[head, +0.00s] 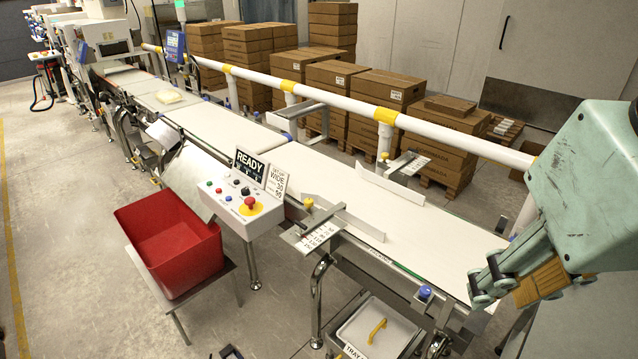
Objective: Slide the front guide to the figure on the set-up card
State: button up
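The front guide (345,218) is a white angled rail on the near side of the white belt. A yellow knob (308,203) sits by its left end, above a scale plate (318,234) whose figures are too small to read surely. The set-up card (277,181) stands on the control box, right of the READY sign; it shows "WIDE" and a figure that looks like 35. My gripper (481,286) is at the right, over the belt's near right end and well apart from the guide. Its fingers are seen edge-on, so their opening is unclear.
The back guide (390,186) stands across the belt with its own bracket (406,164). A control box (240,200) with a red stop button and a red bin (172,240) are left of the front guide. A white rail (330,103) runs behind the belt, with stacked cartons (380,95) beyond.

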jog(key=w+a+r+n+g+p, duration=0.1)
jog(key=w+a+r+p, duration=0.1)
jog(key=w, duration=0.6)
jog(key=w+a+r+n+p, duration=0.1)
jog(key=w+a+r+p, duration=0.1)
jog(key=w, duration=0.6)
jog(key=n+g+p, duration=0.3)
jog(key=n+p, duration=0.2)
jog(key=p, duration=0.3)
send_over(300, 223)
notch_tip(300, 223, down, 24)
jog(key=r, duration=0.1)
jog(key=shift+f, duration=0.25)
jog(key=shift+f, duration=0.15)
jog(key=shift+f+p, duration=0.65)
jog(key=shift+f, duration=6.1)
